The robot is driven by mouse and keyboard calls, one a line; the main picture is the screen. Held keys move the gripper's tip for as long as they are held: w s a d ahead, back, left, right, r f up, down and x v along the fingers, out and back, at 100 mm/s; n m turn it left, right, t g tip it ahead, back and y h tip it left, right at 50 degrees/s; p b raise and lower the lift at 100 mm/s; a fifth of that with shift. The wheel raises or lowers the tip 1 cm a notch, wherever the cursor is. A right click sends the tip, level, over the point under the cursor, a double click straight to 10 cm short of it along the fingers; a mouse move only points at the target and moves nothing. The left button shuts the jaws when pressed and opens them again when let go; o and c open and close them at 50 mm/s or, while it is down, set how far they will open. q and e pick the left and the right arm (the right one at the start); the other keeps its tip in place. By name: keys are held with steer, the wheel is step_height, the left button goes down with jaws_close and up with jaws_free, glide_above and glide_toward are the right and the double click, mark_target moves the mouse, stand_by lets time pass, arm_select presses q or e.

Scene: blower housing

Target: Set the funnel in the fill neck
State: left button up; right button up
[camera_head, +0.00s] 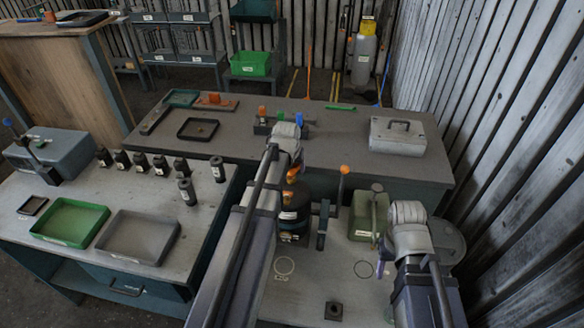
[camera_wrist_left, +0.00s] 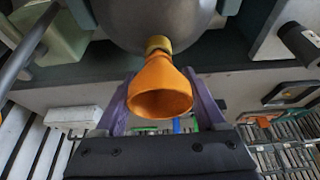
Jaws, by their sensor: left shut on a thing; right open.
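The orange funnel (camera_wrist_left: 160,88) is between the purple fingers of my left gripper (camera_wrist_left: 162,96), which is shut on it. Its wide mouth faces the wrist camera. Its narrow end meets the brass fill neck (camera_wrist_left: 158,43) on the round dark grey housing (camera_wrist_left: 150,18); I cannot tell how deep it sits. In the head view, a bit of the orange funnel (camera_head: 292,173) shows below my left wrist, above the dark housing (camera_head: 294,205). The left arm hides much of both. My right gripper (camera_head: 383,267) is open, over the right part of the near bench.
A green can (camera_head: 368,212) stands right of the housing, close to my right arm. A dark post (camera_head: 323,225) stands between them. A small dark block (camera_head: 333,311) lies at the bench front. A grey case (camera_head: 397,136) is on the back table. Trays and several black bottles are left.

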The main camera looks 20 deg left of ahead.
arm_select(q)
steer(key=shift+f, duration=0.2)
steer(key=shift+f+b, duration=0.3)
steer(key=shift+b, duration=0.2)
steer(key=shift+f, duration=0.15)
stand_by(0.7)
steer(key=o, duration=0.9)
steer(key=shift+o, duration=0.2)
steer(key=shift+r+p, duration=3.45)
steer(key=shift+r, duration=0.15)
